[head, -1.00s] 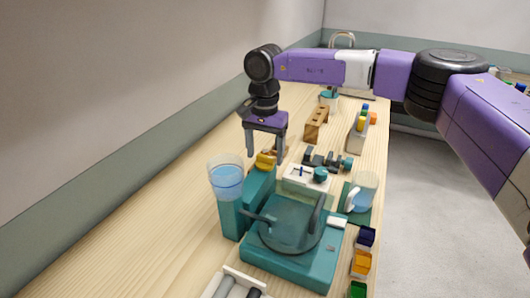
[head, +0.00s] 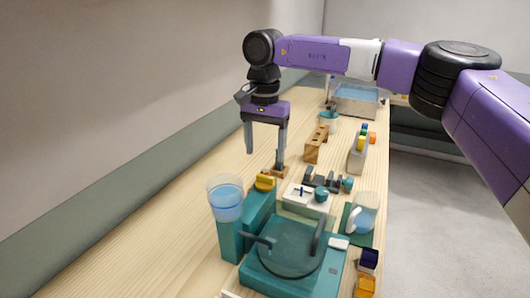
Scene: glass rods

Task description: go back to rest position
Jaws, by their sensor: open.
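My gripper (head: 265,158) hangs from my purple arm over the left half of the wooden bench, pointing down. Its two grey fingers are wide apart and nothing shows between them. The fingers are above and behind the yellow piece on the teal machine (head: 292,281). The right fingertip is close in the picture to a small brown block (head: 280,171); I cannot tell if they touch.
A cup of blue liquid (head: 226,202) stands on the teal machine's left. A glass mug (head: 362,218) is at right. A wooden block with holes (head: 316,145), a rack with coloured pieces (head: 358,152) and a sink (head: 356,98) lie farther back. The left bench strip is clear.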

